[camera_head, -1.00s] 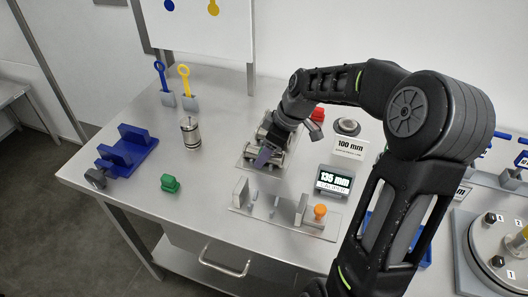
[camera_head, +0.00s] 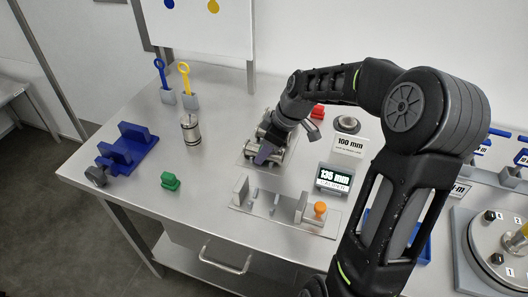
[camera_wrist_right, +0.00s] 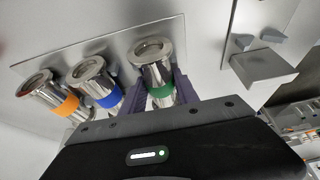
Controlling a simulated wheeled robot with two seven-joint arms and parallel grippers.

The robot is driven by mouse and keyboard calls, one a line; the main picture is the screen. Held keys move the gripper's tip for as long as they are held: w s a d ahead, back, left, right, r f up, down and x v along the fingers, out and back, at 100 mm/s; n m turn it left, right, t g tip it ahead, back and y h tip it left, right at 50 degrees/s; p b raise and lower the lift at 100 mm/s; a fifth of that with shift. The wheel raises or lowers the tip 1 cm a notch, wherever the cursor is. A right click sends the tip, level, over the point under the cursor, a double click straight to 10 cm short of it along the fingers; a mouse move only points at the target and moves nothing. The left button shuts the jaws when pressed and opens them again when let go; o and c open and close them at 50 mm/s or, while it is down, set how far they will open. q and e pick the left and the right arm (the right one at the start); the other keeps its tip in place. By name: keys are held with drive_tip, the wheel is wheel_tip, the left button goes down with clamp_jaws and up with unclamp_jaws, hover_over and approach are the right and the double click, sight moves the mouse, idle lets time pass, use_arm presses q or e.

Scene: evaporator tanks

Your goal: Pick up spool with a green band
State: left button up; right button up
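The spool with a green band (camera_wrist_right: 160,90) is a metal cylinder with flanged ends. In the right wrist view it lies between the two purple fingers of my right gripper (camera_wrist_right: 160,88). The fingers flank it closely; I cannot tell whether both press on it. Spools with a blue band (camera_wrist_right: 109,97) and an orange band (camera_wrist_right: 66,103) lie beside it to the left. In the head view my right gripper (camera_head: 265,155) is low over the spool rack (camera_head: 244,157), and the arm hides part of the spools. My left gripper is not in view.
A display reading 135 mm (camera_head: 334,179) and a grey fixture with an orange knob (camera_head: 320,210) stand in front. A blue stand (camera_head: 140,143), a green block (camera_head: 170,182) and a metal cylinder (camera_head: 191,131) are on the left.

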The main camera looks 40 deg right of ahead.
clamp_jaws()
idle(0.5)
wheel_tip(320, 180, up, 10)
drive_tip(key=shift+r+b, duration=0.1)
drive_tip(key=shift+b, duration=0.5)
